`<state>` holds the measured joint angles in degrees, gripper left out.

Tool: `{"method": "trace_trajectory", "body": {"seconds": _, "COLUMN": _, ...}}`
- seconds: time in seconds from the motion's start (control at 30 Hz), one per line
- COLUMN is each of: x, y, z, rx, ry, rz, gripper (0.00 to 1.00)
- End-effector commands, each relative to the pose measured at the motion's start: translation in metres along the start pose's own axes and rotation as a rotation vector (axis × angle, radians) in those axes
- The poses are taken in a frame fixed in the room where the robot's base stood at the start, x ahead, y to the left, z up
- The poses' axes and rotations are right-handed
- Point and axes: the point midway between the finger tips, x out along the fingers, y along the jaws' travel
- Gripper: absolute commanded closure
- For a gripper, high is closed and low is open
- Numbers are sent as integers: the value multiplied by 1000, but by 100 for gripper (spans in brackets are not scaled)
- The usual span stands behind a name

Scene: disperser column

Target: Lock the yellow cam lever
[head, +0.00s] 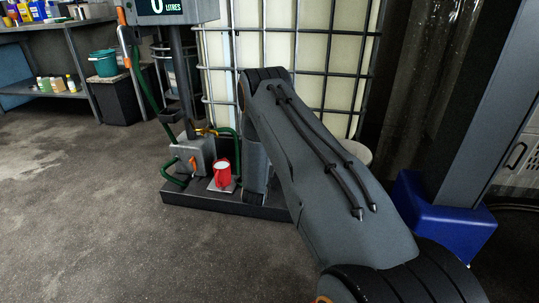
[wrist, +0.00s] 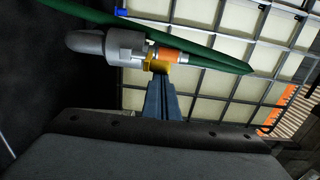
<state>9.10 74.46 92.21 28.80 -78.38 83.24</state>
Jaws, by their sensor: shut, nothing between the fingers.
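The yellow cam lever (wrist: 158,67) sits on the underside of a coupling in the wrist view, between a grey metal fitting (wrist: 124,45) and an orange band (wrist: 176,56). In the head view, a small yellow part (head: 205,131) shows at the column's foot, above a grey block. My gripper (wrist: 161,80) is shut and empty, with its dark fingertips just below the lever. I cannot tell whether they touch it. In the head view my arm hides the gripper's fingers.
A green hose (wrist: 215,52) runs close along the coupling. A caged white tank (head: 315,60) stands behind. Open floor lies to the left.

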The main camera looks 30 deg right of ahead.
Motion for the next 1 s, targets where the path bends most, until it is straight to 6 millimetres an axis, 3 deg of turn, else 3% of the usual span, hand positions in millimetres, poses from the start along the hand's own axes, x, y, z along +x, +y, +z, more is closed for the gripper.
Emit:
{"method": "trace_trajectory", "body": {"seconds": 0.03, "x": -2, "y": -1, "z": 9, "rx": -1, "ry": -19, "rz": -2, "gripper": 100}}
{"method": "trace_trajectory", "body": {"seconds": 0.17, "x": -1, "y": -2, "z": 3, "rx": -1, "ry": -18, "rz": -2, "gripper": 100}}
{"method": "trace_trajectory", "body": {"seconds": 0.37, "x": 8, "y": -1, "z": -30, "rx": 0, "ry": -9, "rz": 1, "gripper": 100}}
{"method": "trace_trajectory", "body": {"seconds": 0.5, "x": -27, "y": -1, "z": -20, "rx": -1, "ry": -14, "rz": 3, "gripper": 100}}
{"method": "trace_trajectory", "body": {"seconds": 0.7, "x": -62, "y": -1, "z": -18, "rx": 0, "ry": -4, "rz": 2, "gripper": 100}}
{"method": "trace_trajectory", "body": {"seconds": 1.0, "x": -89, "y": 0, "z": -10, "rx": 1, "ry": -5, "rz": 1, "gripper": 100}}
